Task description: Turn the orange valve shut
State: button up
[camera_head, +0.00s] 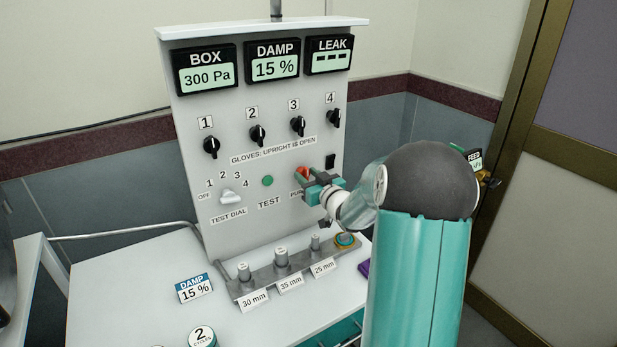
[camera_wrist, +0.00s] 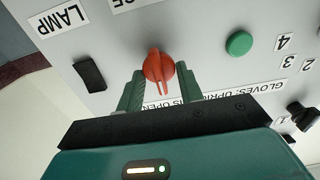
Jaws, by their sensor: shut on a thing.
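The orange valve is a small round knob with a raised pointer ridge on the upright grey panel. It shows in the head view (camera_head: 302,172), partly hidden by my gripper (camera_head: 313,186), and clearly in the wrist view (camera_wrist: 155,64). In the wrist view its ridge points down, slightly to the right, toward my gripper (camera_wrist: 160,88). My two green fingers stand on either side of the knob and are shut on it. The label below the valve in the head view is partly covered; only its first letters show.
A green test button (camera_head: 267,181) and a white test dial (camera_head: 231,196) sit left of the valve. Black glove knobs (camera_head: 297,125) are above it, and a black switch (camera_head: 331,161) is close by. Below are a rack of grey plugs (camera_head: 282,261) and a white table (camera_head: 130,270).

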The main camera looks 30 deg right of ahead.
jog(key=shift+n, duration=0.3)
jog(key=n, duration=0.4)
jog(key=shift+a, duration=0.15)
jog(key=n, duration=0.4)
jog(key=shift+a+f, duration=0.1)
jog(key=n, duration=0.9)
jog(key=shift+f, duration=0.2)
jog(key=shift+n, duration=0.3)
jog(key=o, duration=1)
jog(key=shift+c, duration=0.2)
